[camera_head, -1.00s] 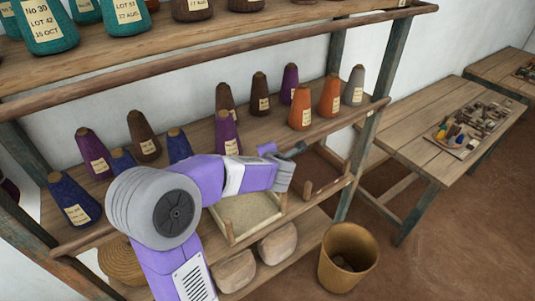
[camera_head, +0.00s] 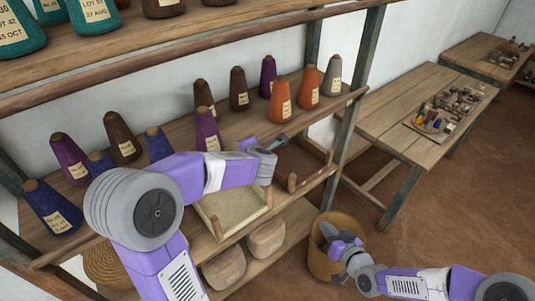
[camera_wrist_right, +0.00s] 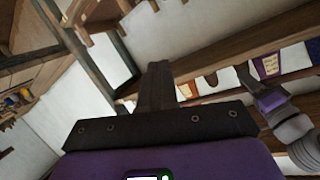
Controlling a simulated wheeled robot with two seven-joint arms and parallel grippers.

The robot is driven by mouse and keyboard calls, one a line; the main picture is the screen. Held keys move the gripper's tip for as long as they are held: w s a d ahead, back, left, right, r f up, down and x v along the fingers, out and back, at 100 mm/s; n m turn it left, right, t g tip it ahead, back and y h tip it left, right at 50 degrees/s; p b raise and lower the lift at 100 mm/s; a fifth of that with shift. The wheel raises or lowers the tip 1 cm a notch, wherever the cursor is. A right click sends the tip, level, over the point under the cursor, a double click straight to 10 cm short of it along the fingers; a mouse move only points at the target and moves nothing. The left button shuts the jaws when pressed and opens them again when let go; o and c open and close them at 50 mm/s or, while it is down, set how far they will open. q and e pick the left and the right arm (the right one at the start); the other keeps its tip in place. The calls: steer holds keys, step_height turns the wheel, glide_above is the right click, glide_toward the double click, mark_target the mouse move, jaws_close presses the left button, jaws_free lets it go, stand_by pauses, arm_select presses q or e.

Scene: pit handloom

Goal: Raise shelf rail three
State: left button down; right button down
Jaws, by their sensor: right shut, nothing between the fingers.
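The shelf rack carries round wooden rails along its fronts: an upper rail (camera_head: 215,48) and a middle rail (camera_head: 318,112) before the thread cones. A lower shelf edge (camera_head: 312,184) has short upright pegs (camera_head: 292,182); I cannot tell which rail counts as three. My left gripper (camera_head: 279,141) is by the middle shelf's right part, its fingers partly hidden; it also shows in the right wrist view (camera_wrist_right: 250,84). My right gripper (camera_head: 325,232) is shut and empty over the basket, apart from the rails. Its closed fingers (camera_wrist_right: 160,80) show in the right wrist view.
Several labelled cones, such as an orange one (camera_head: 279,101), stand on the middle shelf. A pale tray (camera_head: 232,214) and rounded wooden blocks (camera_head: 224,268) lie lower. A woven basket (camera_head: 318,262) stands on the floor. A table (camera_head: 385,115) with tools is at right; floor between is clear.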

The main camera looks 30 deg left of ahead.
steer(key=s+a+r+n+g+y, duration=0.1)
steer(key=a+r+n+y, duration=0.3)
steer(key=r, duration=0.4)
steer(key=s+a+r+n+g+y, duration=0.1)
steer(key=a+r+n+y, duration=0.2)
steer(key=a+r, duration=0.4)
arm_select(q)
steer(key=shift+s+a+f, duration=0.1)
steer(key=shift+s+f, duration=0.1)
steer(key=shift+f, duration=0.15)
arm_select(e)
steer(key=x, duration=1.2)
steer(key=shift+a+r, duration=0.3)
steer(key=shift+r, duration=0.1)
steer(key=shift+w, duration=0.15)
